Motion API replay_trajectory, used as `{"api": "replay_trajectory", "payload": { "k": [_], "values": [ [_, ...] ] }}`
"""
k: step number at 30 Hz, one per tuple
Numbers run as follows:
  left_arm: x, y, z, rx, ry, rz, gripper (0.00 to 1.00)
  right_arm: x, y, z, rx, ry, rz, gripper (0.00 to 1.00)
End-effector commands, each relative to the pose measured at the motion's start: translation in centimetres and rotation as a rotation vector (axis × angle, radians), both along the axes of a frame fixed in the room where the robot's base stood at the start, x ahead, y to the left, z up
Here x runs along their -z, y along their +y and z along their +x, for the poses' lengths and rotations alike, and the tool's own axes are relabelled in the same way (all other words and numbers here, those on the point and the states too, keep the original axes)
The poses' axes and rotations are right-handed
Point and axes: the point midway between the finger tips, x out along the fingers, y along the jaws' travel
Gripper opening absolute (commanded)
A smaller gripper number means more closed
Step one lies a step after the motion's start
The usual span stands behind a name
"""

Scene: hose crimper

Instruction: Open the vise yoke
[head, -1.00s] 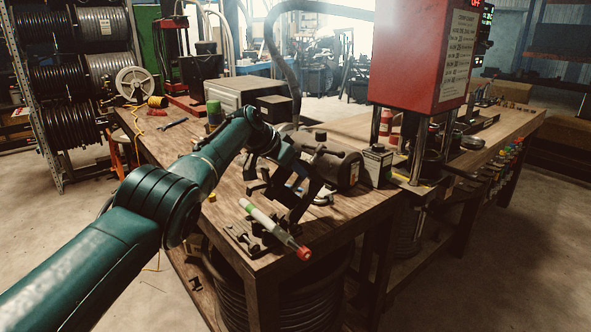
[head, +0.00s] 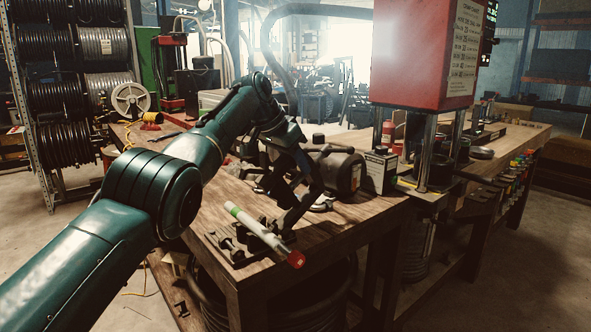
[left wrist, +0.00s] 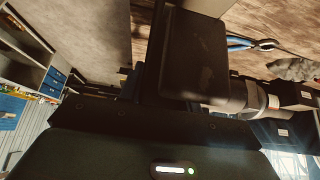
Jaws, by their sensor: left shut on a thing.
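My left gripper (head: 281,230) is dark and reaches down over the near corner of the wooden bench. Its fingers are shut at a pale rod (head: 252,222) with a green band at its upper left end and a red tip at its lower right. Small black vise parts (head: 234,248) lie on the bench corner beside and below the rod. I cannot clearly tell the yoke from the rest of the vise. In the left wrist view the black gripper body hides the grasp. My right gripper is not in view.
A dark cylinder (head: 343,172) lies on the bench behind my gripper, with a small box (head: 379,170) to its right. The red crimper press (head: 425,60) stands further right. Blue-handled pliers (left wrist: 248,43) lie on the bench in the left wrist view.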

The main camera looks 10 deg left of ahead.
Motion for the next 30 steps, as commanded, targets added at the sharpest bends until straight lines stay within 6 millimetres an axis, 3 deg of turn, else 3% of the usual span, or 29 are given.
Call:
{"api": "replay_trajectory", "payload": {
  "k": [11,12,20,30],
  "values": [
    [-0.5,0.2,0.0,-0.006,-0.005,0.001,0.0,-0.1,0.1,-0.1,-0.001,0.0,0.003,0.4],
    [-0.5,0.2,0.0,-0.006,-0.004,0.002,0.34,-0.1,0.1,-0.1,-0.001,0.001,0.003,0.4],
    [-0.2,0.1,-0.1,-0.004,0.0,0.003,0.55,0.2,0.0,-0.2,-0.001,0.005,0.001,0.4],
    [-0.5,0.3,-0.3,-0.002,0.0,0.002,0.55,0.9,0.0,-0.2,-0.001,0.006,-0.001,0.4]
  ]
}}
